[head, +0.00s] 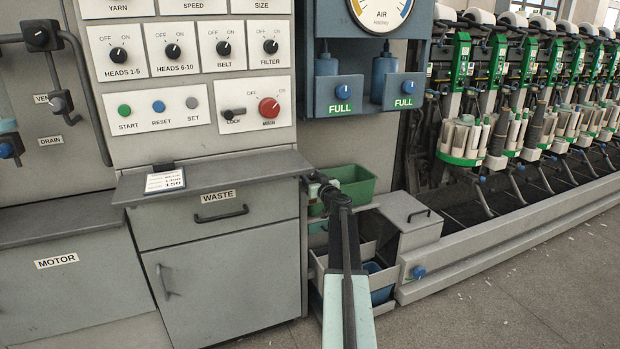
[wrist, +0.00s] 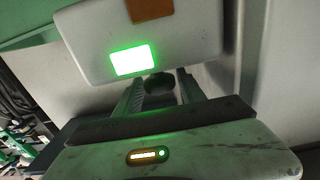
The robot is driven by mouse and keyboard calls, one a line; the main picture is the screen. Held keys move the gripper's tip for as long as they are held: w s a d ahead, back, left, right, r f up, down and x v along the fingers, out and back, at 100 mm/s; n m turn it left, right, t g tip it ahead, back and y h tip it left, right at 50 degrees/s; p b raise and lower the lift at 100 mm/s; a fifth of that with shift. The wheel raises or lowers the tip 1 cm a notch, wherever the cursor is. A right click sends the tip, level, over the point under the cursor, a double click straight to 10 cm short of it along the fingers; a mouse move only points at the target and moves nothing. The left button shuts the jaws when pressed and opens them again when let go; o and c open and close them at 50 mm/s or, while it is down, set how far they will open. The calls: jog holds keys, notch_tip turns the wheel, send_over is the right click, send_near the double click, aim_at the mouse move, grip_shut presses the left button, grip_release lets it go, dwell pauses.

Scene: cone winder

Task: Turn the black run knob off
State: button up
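No label reading RUN is legible. On the grey panel in the head view, black OFF/ON knobs sit above HEADS 1-5 (head: 118,54), HEADS 6-10 (head: 173,51), BELT (head: 223,48) and FILTER (head: 270,46). Their pointers are too small to read surely. My gripper (head: 318,188) is low at the right end of the panel's shelf, in front of a green bin, well below and right of these knobs. In the wrist view my gripper (wrist: 160,88) has its two fingers apart. A dark round shape shows between them; I cannot tell what it is.
A red MAIN knob (head: 269,107) and a small LOCK switch (head: 233,112) are below the black knobs. The shelf (head: 230,175) juts out under the panel. The green bin (head: 352,186) and a grey box (head: 410,220) stand right. Floor at lower right is clear.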

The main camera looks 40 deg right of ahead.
grip_shut()
jog(key=n+y, duration=0.1)
jog(key=y, duration=0.1)
jog(key=n+t+y, duration=0.1)
jog(key=y, duration=0.1)
jog(key=shift+d+n, duration=0.2)
jog(key=shift+n, duration=0.1)
jog(key=n+y, duration=0.2)
jog(key=y, duration=0.1)
jog(key=shift+y, duration=0.4)
jog(key=shift+a+n+g+y, duration=0.15)
jog(key=shift+n+g+y, duration=0.25)
jog(key=shift+n+y, duration=1.95)
jog(key=shift+y, duration=0.65)
jog(key=shift+o, duration=2.2)
grip_release()
jog(key=shift+a, duration=0.1)
